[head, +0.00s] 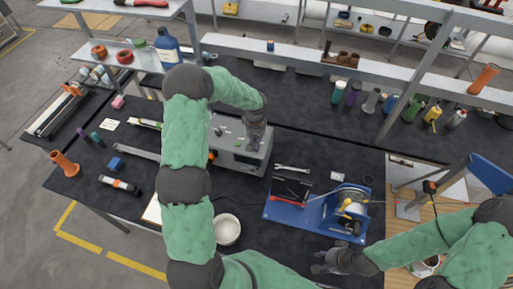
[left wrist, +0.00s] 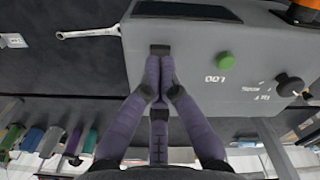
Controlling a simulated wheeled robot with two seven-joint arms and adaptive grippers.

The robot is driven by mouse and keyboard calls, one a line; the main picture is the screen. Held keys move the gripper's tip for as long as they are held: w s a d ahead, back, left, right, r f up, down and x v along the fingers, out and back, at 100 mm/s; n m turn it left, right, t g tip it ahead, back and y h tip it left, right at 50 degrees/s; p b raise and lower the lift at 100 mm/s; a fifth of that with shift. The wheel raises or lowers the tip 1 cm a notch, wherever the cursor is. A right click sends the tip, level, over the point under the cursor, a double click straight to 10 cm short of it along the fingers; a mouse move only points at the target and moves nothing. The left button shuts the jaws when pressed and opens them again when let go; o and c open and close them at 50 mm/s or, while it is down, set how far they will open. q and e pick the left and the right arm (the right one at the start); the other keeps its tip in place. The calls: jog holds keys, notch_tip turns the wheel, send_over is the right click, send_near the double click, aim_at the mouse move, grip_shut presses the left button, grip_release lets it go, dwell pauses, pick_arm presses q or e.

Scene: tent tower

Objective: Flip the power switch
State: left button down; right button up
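A grey metal power box (head: 234,159) stands on the dark table in the middle of the head view. In the left wrist view its top face (left wrist: 215,95) carries a small black switch (left wrist: 160,49), a green button (left wrist: 225,58) and a black knob (left wrist: 287,86). My left gripper (head: 249,148) is over the right part of the box. In the left wrist view its fingers (left wrist: 160,75) are together and empty, with their tips right at the switch; I cannot tell whether they touch it. My right gripper (head: 318,262) is open and empty, low over the table's front right.
A blue tool tray (head: 290,212) with a spool lies right of the box. A wrench (head: 293,168) lies just beside the box. A white bowl (head: 227,229) stands in front. Shelves (head: 330,62) with bottles run along the back.

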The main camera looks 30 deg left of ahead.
pick_arm(q)
jog(key=shift+f+b, duration=0.95)
jog(key=shift+f, duration=0.05)
pick_arm(e)
jog(key=shift+f, duration=0.95)
pick_arm(q)
jog(key=shift+r+p, duration=1.4)
jog(key=shift+r, duration=2.15)
pick_arm(e)
notch_tip(320, 180, up, 3)
jog(key=shift+f, duration=0.1)
